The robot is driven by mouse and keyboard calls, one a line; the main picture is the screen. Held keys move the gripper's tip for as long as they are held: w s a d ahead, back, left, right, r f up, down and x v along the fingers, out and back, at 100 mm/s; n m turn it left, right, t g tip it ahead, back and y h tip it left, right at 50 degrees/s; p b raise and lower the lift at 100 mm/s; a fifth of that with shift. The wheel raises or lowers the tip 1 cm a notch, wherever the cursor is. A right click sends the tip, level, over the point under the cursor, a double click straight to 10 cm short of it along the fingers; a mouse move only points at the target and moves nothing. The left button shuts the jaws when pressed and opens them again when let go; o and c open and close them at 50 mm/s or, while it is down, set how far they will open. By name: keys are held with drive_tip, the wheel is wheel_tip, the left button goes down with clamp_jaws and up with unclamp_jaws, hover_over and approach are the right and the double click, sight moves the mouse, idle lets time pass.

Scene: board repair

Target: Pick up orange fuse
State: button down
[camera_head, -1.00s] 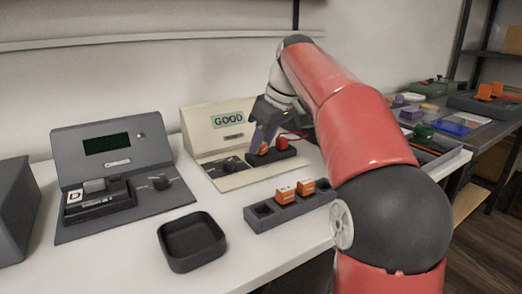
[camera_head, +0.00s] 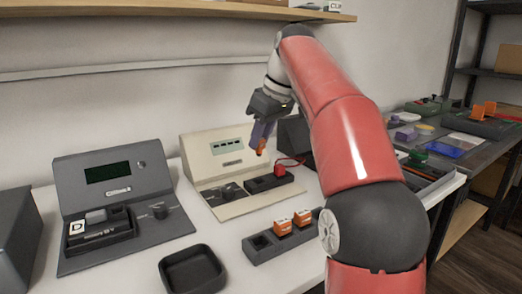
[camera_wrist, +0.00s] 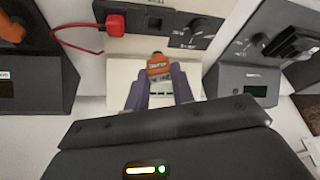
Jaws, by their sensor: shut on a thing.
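An orange fuse (camera_wrist: 158,66) is held between the two purple fingers of my gripper (camera_wrist: 160,85) in the wrist view. In the head view my gripper (camera_head: 262,132) is raised in front of the cream tester (camera_head: 216,157), and a bit of the orange fuse (camera_head: 260,151) shows below its fingertips. The fuse is clear of the tester's dark socket block (camera_head: 262,184). The tester's display is without readable words. Two other orange fuses (camera_head: 283,227) (camera_head: 302,217) stand in a dark slotted holder (camera_head: 262,247) on the table.
A grey tester (camera_head: 110,185) stands at the left, and an empty black tray (camera_head: 193,270) lies in front. A red plug (camera_head: 280,170) with a red cable sits at the right of the socket block. A shelf (camera_head: 240,10) hangs above.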

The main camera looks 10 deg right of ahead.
wheel_tip(320, 180, up, 12)
drive_tip(key=p, duration=0.5)
drive_tip(key=shift+f, duration=0.2)
